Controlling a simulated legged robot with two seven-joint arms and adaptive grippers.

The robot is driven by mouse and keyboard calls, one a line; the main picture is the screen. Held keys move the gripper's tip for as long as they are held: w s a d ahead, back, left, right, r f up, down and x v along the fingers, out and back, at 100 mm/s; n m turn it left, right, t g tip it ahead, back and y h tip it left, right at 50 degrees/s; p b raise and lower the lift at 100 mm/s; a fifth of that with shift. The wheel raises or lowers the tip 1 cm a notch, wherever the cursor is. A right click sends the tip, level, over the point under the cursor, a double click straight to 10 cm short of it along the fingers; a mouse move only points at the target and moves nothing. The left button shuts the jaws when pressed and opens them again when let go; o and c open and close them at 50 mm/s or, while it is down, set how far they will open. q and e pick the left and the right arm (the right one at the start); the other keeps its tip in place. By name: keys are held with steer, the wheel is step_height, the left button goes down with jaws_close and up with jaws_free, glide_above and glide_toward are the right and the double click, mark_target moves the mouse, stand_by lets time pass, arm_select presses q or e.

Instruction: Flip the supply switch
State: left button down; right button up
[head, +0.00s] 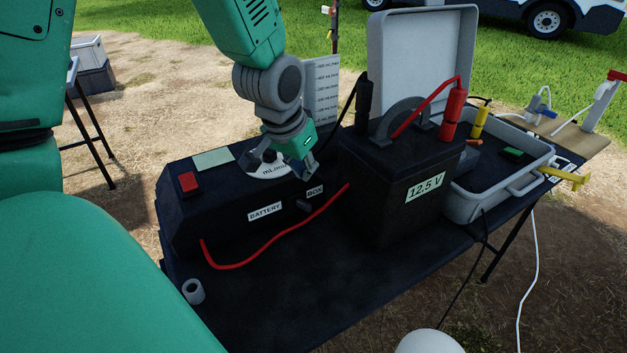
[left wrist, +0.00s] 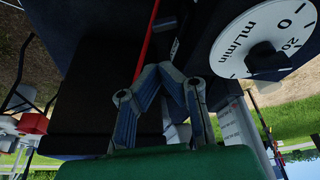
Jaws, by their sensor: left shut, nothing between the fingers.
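A black control box (head: 235,200) stands on the left of the table, with a red square button or switch (head: 188,181), a pale display and a white mL/min dial (head: 268,170). A small dark block (head: 304,205), perhaps a switch, sits on its front by the BATTERY and BOX labels. I cannot tell which one is the supply switch. My left gripper (head: 305,172) is shut and empty, pointing down just right of the dial and above the dark block. In the left wrist view its fingers (left wrist: 162,72) meet, with the dial (left wrist: 265,42) to the right.
A black battery (head: 400,190) marked 12.5 V stands right of the box, with red and black clamps on top. A red cable (head: 285,240) crosses the table front. The front tabletop is mostly clear.

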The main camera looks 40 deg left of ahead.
mark_target(304, 205)
arm_select(q)
steer(key=b+x, duration=0.2)
steer(key=x, duration=0.6)
steer(key=shift+a+f+b, duration=0.2)
steer(key=shift+f+b, duration=0.1)
steer(key=shift+b, duration=0.05)
steer(key=shift+w+f, duration=0.25)
steer(key=shift+f, duration=0.35)
steer(key=shift+d, duration=0.1)
steer(key=shift+s+m+p, duration=0.1)
steer(key=shift+m+p, duration=0.25)
steer(key=shift+m, duration=0.05)
